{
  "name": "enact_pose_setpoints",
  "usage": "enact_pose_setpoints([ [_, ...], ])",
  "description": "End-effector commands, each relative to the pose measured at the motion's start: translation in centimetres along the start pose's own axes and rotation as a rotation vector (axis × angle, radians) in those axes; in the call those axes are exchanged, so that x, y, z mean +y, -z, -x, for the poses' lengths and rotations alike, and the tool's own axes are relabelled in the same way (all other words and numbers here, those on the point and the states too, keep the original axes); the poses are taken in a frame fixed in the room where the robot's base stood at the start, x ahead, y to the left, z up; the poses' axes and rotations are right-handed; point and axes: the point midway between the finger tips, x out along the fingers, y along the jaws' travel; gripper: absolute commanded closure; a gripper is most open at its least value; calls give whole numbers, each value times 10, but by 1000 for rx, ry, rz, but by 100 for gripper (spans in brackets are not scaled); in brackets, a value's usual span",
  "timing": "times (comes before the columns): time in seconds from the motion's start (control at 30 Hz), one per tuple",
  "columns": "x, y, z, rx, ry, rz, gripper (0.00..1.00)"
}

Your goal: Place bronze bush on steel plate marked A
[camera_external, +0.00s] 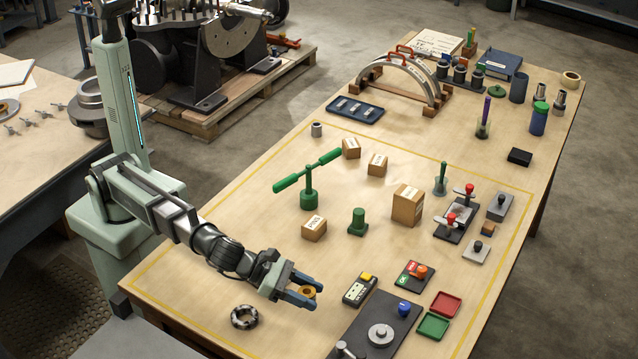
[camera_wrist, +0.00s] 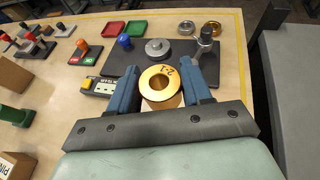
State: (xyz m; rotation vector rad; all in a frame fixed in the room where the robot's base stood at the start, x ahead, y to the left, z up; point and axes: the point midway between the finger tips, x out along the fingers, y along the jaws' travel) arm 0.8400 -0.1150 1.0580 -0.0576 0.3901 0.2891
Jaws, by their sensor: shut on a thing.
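My gripper (camera_external: 309,291) is shut on the bronze bush (camera_external: 305,292), a short gold-coloured flanged ring, and holds it over the front part of the table. In the wrist view the bush (camera_wrist: 161,84) sits between the two blue jaws, bore facing the camera, with small dark marks on its rim. A steel-grey plate with a black knob (camera_external: 476,253) lies at the right of the marked area, and a thicker grey block with a black knob (camera_external: 500,208) is behind it. No letter A is legible on either, so I cannot tell which is plate A.
A dark base plate (camera_external: 360,325) with a round steel disc (camera_external: 381,335) lies right of my gripper. A yellow-buttoned box (camera_external: 360,290), red tray (camera_external: 446,304) and green tray (camera_external: 433,326) are nearby. A green T-handled post (camera_external: 309,190) and cardboard boxes stand farther back.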

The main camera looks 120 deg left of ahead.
Motion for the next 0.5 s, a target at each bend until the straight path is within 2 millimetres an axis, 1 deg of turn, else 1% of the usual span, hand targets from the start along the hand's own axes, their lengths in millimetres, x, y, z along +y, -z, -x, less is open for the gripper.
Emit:
enact_pose_setpoints([
  [0.03,5,9,16,-2,-36,12,96],
  [0.07,9,13,22,-2,-64,24,96],
  [0.1,18,17,29,-2,-107,42,96],
  [0.17,33,21,38,-2,-178,71,96],
  [0.3,71,30,56,-2,-352,145,96],
  [0.5,116,40,86,-4,-609,253,96],
])
